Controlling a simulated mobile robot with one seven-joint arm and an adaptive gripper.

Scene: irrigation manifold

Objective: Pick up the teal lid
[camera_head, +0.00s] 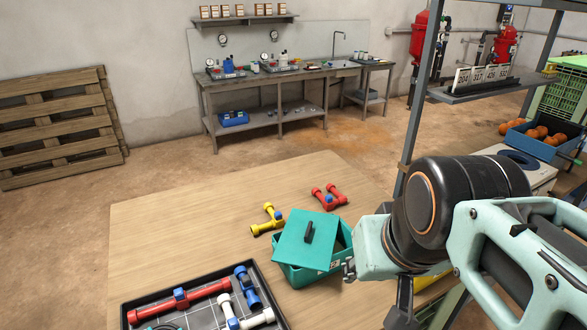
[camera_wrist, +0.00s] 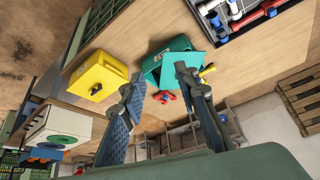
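The teal lid (camera_head: 296,243), a flat square with a black handle, lies askew on top of the teal box (camera_head: 305,276) and leaves part of its opening uncovered at the right.
A yellow pipe fitting (camera_head: 267,220) and a red one (camera_head: 329,197) lie behind the box. A black tray (camera_head: 193,303) of fittings is at the front left. A yellow box (camera_wrist: 99,76) stands beside the teal box. The table's back left is clear. A shelf post rises at right.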

